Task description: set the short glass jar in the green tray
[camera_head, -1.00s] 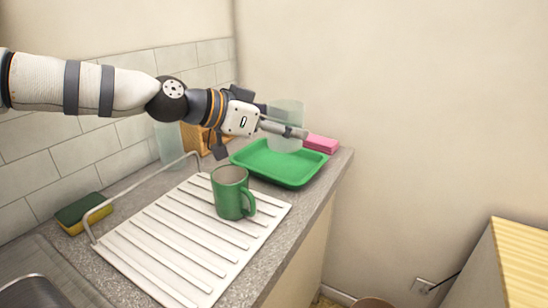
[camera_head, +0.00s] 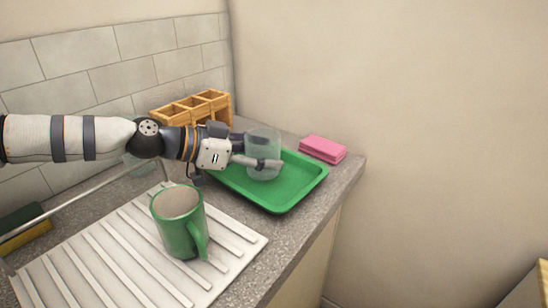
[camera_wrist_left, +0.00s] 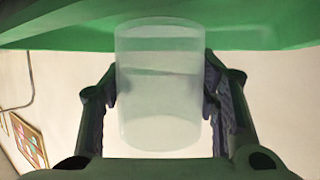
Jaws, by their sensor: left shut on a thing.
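The short glass jar (camera_head: 263,143), clear and pale, is upright in my left gripper (camera_head: 262,158). My left gripper is shut on its sides, with a finger on each side in the left wrist view (camera_wrist_left: 160,85). The jar (camera_wrist_left: 160,110) shows whole there. In the head view the jar's base appears within the rim of the green tray (camera_head: 290,190), toward its back left part. I cannot tell whether the base touches the tray floor. My right gripper is not in view.
A green mug (camera_head: 179,225) stands on the white ribbed drainboard (camera_head: 125,265) in front of the arm. A wooden divided box (camera_head: 205,105) stands behind it. Pink sponges (camera_head: 322,149) lie right of the tray. A green and yellow sponge (camera_head: 25,228) is at left.

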